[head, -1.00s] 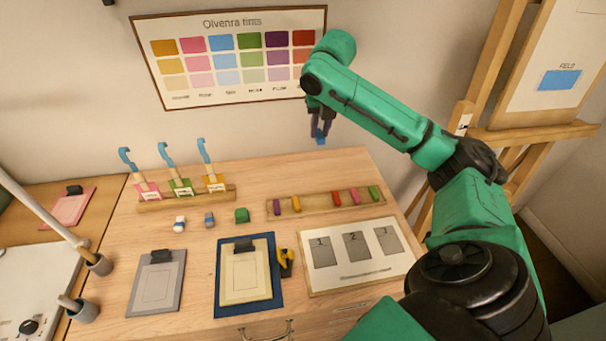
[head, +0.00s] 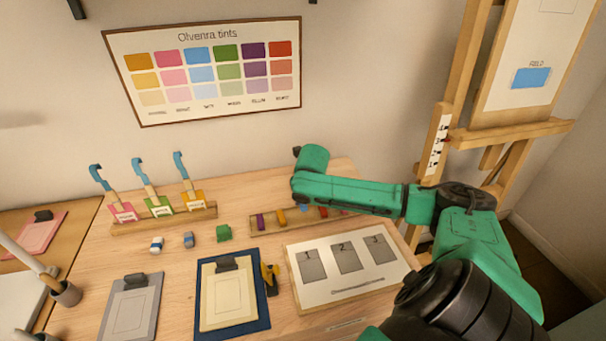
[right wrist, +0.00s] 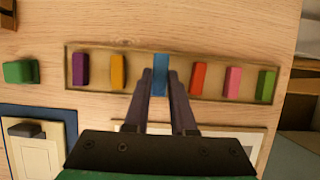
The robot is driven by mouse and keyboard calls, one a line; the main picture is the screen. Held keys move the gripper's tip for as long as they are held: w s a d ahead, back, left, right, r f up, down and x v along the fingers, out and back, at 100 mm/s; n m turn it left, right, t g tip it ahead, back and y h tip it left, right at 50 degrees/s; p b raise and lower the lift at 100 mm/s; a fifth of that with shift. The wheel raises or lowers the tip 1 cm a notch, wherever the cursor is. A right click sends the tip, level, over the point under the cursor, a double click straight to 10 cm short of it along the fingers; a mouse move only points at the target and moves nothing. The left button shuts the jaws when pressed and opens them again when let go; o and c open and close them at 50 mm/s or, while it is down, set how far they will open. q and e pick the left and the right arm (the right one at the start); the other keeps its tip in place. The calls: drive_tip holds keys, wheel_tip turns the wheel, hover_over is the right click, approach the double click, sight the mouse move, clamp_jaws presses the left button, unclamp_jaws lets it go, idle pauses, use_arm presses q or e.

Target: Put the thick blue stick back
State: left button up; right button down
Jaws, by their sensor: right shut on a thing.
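The blue stick (right wrist: 160,66) shows in the right wrist view between the fingertips of my right gripper (right wrist: 160,76), which is shut on it. It lines up with the gap between the yellow stick (right wrist: 119,70) and the red stick (right wrist: 198,78) in the wooden stick tray (right wrist: 140,93). I cannot tell whether it touches the tray floor. In the head view my right arm covers the gripper and part of the tray (head: 256,229); a bit of blue shows behind the arm. My left gripper is not in view.
The tray also holds purple (right wrist: 80,69), pink (right wrist: 232,81) and green (right wrist: 265,86) sticks. A numbered board (head: 345,289) lies in front of it. A green block (head: 223,233) is left of the tray. A rack (head: 165,221) holds blue-handled tools. A clipboard (head: 203,322) lies nearby.

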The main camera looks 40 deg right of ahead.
sight(304, 206)
wheel_tip(304, 206, down, 4)
drive_tip(key=shift+a+f, duration=0.1)
drive_tip(key=shift+f, duration=0.05)
drive_tip(key=shift+f, duration=0.1)
drive_tip(key=c, duration=0.7)
unclamp_jaws()
drive_tip(key=shift+c, duration=0.2)
drive_tip(key=v, duration=1.2)
